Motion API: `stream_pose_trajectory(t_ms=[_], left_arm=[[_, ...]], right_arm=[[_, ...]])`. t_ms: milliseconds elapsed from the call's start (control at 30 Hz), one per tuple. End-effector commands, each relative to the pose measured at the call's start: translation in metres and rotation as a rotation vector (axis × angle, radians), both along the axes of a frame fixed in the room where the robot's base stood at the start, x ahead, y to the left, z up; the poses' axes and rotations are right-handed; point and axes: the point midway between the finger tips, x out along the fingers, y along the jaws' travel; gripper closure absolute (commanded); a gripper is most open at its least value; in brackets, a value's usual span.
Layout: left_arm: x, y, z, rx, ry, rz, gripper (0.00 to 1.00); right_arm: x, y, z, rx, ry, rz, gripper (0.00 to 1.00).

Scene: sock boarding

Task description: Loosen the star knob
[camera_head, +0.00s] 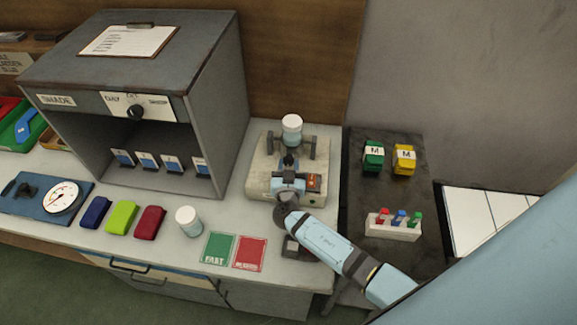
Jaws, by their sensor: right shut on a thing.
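A pale block-like fixture (262,178) stands on the counter right of the grey cabinet. It has dark upright posts and a white-capped jar-like piece (292,124) at its back. My right gripper (289,163) reaches over the fixture from the front and is shut on a small dark part in its middle, which I take to be the star knob. The fingers and wrist hide most of the knob, so its shape and how tight it sits cannot be told. My left gripper is not in view.
A white-lidded jar (188,221), green card (218,248) and red card (249,252) lie left of my arm. Folded blue, green and red socks (149,222) lie further left, near a dial gauge (61,198). A dark side table (385,205) holds sock bundles and a small rack (392,230).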

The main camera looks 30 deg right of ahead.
Motion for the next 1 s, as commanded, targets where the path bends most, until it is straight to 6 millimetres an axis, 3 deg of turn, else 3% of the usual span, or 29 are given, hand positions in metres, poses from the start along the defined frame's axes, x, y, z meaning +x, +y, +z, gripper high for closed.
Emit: stream_pose_trajectory(t_ms=[367,1000], left_arm=[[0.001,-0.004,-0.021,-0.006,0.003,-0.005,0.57],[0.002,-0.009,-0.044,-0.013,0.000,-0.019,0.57]], right_arm=[[0.000,0.000,-0.002,-0.151,0.110,0.001,0.89],[0.000,-0.001,0.003,-0.631,0.473,0.000,0.89]])
